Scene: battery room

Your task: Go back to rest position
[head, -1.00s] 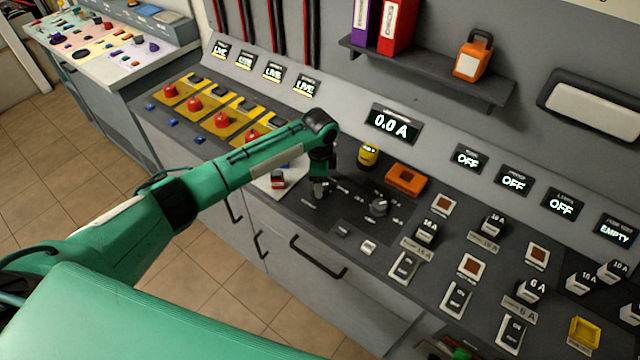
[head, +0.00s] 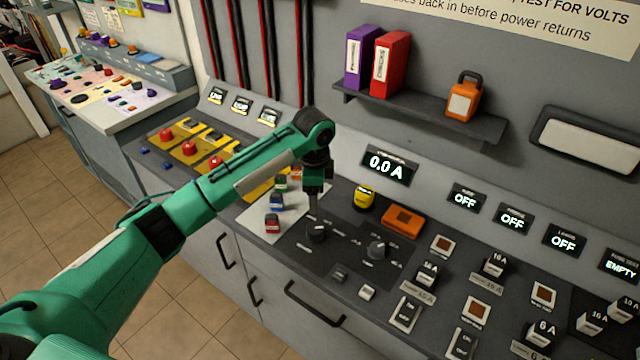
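My green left arm comes in from the left and bends down at the wrist over the console. My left gripper (head: 314,208) points down just above a black rotary knob (head: 316,232) on the dark panel. I cannot make out a gap between its fingers, and nothing shows held in it. A second rotary knob (head: 376,250) stands to the right, clear of the gripper. My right gripper is out of view.
The console holds a yellow cylinder (head: 364,197), an orange block (head: 403,219) and several fuse blocks and switches. Small coloured blocks lie on a white plate (head: 252,216) beside the gripper. A shelf (head: 420,116) with binders and an orange lantern-like item juts from the wall.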

